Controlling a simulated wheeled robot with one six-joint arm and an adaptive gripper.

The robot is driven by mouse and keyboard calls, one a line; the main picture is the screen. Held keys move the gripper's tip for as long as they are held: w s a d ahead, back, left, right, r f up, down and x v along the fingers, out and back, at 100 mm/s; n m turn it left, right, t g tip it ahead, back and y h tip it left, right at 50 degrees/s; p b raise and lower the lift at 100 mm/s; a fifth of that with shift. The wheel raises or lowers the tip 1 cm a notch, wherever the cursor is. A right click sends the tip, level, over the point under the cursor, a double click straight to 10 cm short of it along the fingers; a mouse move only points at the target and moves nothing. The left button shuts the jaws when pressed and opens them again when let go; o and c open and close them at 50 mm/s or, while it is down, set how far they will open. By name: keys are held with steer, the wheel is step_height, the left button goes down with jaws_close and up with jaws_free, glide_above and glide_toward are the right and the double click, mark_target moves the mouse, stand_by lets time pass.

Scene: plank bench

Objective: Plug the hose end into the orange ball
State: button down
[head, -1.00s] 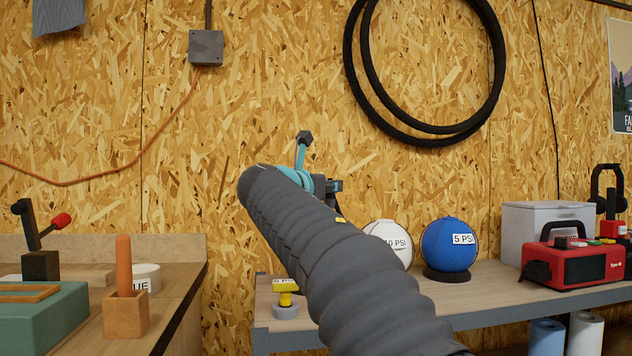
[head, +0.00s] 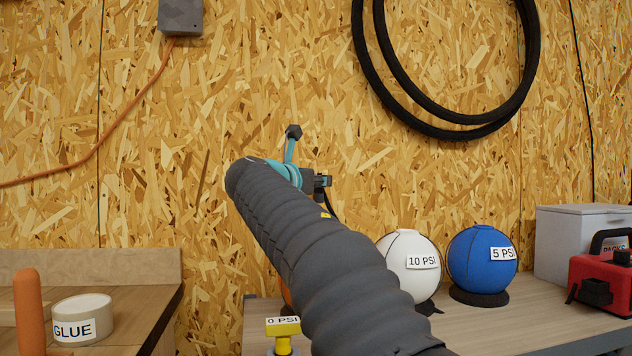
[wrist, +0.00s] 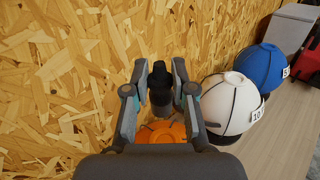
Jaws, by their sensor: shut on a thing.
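In the wrist view my gripper (wrist: 160,82) is shut on the dark hose end (wrist: 160,92), which sits upright between the two fingers. The orange ball (wrist: 158,132) shows behind and below the hose end, partly hidden by it and by my gripper. I cannot tell whether the hose end touches the ball. In the head view my gripper (head: 322,190) shows small beyond my arm. Only a sliver of the orange ball (head: 287,295) shows there at my arm's left edge.
A white ball (head: 412,265) labelled 10 PSI and a blue ball (head: 482,262) labelled 5 PSI stand to the right on the bench (head: 520,318). A yellow-topped piece labelled 0 PSI (head: 283,327) is in front. The plank wall (head: 200,130) is close behind.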

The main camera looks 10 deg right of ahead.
steer(key=shift+s+a, duration=0.1)
steer(key=shift+f, duration=0.2)
steer(key=shift+a+f+b, duration=0.2)
steer(key=shift+f+b, duration=1.85)
steer(key=shift+f, duration=0.65)
steer(key=shift+p, duration=0.9)
steer(key=shift+f+b, duration=0.9)
steer(key=shift+f, duration=0.7)
steer(key=c, duration=0.9)
jaws_free()
